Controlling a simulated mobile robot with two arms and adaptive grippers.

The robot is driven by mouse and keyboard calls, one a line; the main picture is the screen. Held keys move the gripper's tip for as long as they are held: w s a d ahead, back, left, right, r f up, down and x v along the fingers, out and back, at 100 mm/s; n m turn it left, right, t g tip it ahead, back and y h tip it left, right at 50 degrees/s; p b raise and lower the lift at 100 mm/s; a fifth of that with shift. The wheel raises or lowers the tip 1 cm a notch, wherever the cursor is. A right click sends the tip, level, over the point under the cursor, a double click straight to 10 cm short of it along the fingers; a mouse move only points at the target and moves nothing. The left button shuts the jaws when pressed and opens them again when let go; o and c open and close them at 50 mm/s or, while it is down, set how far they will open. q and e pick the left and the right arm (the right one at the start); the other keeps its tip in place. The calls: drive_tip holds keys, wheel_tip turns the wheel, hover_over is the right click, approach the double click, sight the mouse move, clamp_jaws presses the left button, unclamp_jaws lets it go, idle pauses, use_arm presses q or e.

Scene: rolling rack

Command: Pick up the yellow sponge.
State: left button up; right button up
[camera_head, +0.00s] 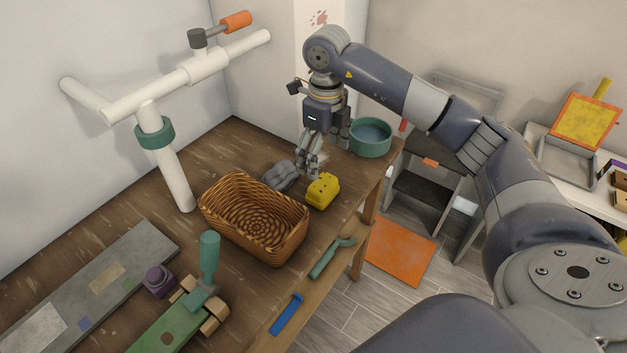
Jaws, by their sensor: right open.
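The yellow sponge (323,190) lies on the wooden table near its right edge, just right of a wicker basket. My right gripper (308,172) hangs pointing down just behind and to the left of the sponge, close to a grey lumpy object. Its fingers are open, and I see nothing held between them. I cannot tell how far above the table the fingertips are. The left gripper is not in this view.
The wicker basket (207,206) stands left of the sponge, and the grey lumpy object (280,176) lies behind it. A teal bowl (371,141) sits at the table's far corner. A white pipe frame (172,170) rises at the left. Tools lie along the front edge.

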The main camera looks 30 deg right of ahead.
sight(325, 183)
drive_tip(key=f, duration=0.1)
drive_tip(key=s+f, duration=0.1)
drive_tip(key=f+p, duration=0.1)
drive_tip(key=f, duration=0.1)
drive_tip(key=shift+s, duration=0.25)
drive_tip(key=shift+w+f, duration=0.1)
drive_tip(key=shift+f, duration=0.15)
wheel_tip(325, 183, down, 5)
drive_tip(key=shift+a+r+p, duration=0.1)
drive_tip(key=shift+a+p, duration=0.05)
drive_tip(key=shift+p, duration=0.95)
drive_tip(key=shift+c, duration=1.1)
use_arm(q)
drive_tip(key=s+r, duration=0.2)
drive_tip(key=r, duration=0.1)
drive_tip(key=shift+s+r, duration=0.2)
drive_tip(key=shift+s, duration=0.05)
use_arm(e)
drive_tip(key=c, duration=1)
